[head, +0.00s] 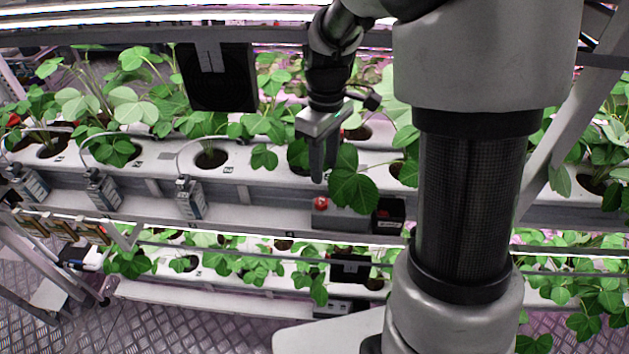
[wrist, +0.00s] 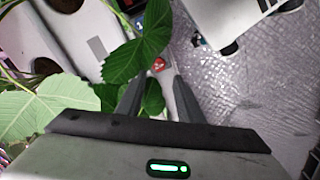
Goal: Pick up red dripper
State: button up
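The red dripper (head: 320,203) is a small red piece at the front edge of the white rack in the head view. In the wrist view it shows (wrist: 158,65) just beyond my fingertips, beside a large leaf that partly covers that area. My gripper (head: 318,178) points down above the red dripper in the head view. In the wrist view its two dark fingers (wrist: 160,82) stand apart with nothing seen held between them. The red dripper looks apart from the fingers. Its lower part is hard to make out.
Strawberry leaves (head: 353,188) hang close to the right of my gripper. A black box (head: 388,214) sits to the right on the rack edge. Several grey drip units (head: 190,197) line the edge at left. A dark panel (head: 215,76) stands behind. Patterned metal floor (wrist: 245,75) is open at right.

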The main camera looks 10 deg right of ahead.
send_over(322, 201)
jog(key=f, duration=0.4)
jog(key=shift+s+f, duration=0.3)
jog(key=shift+s, duration=0.05)
jog(key=shift+w+f+p, duration=0.2)
jog(key=shift+f, duration=1.4)
jog(key=shift+w+f+p, duration=0.15)
jog(key=shift+w+f, duration=0.05)
jog(key=shift+f, duration=1.4)
jog(key=c, duration=0.8)
